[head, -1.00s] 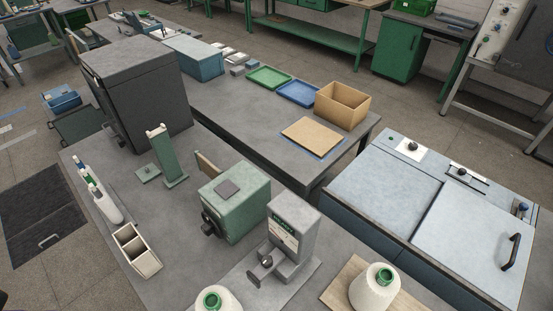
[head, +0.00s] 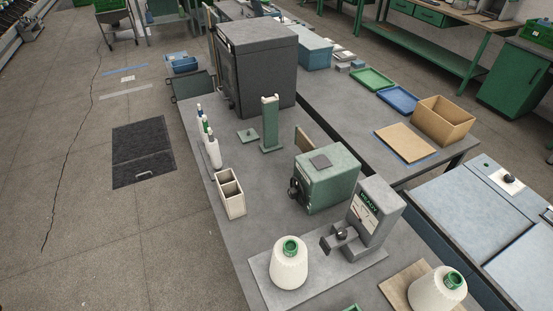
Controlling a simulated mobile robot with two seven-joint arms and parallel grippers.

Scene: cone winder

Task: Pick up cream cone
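Two cream cones with green tops show in the head view. One cream cone (head: 289,265) stands upright on a light grey plate at the near side of the grey table, left of the grey winder unit. The other cream cone (head: 437,291) stands upright on a wooden board (head: 397,286) at the near right, cut by the picture's lower edge. I cannot tell which of them the task means. Neither of my grippers is in view.
The grey winder unit (head: 372,218) and a green machine (head: 327,178) stand behind the cones. A cream divided box (head: 230,194) and several small bottles line the table's left edge. A green object (head: 352,308) shows at the bottom edge. Open floor lies left.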

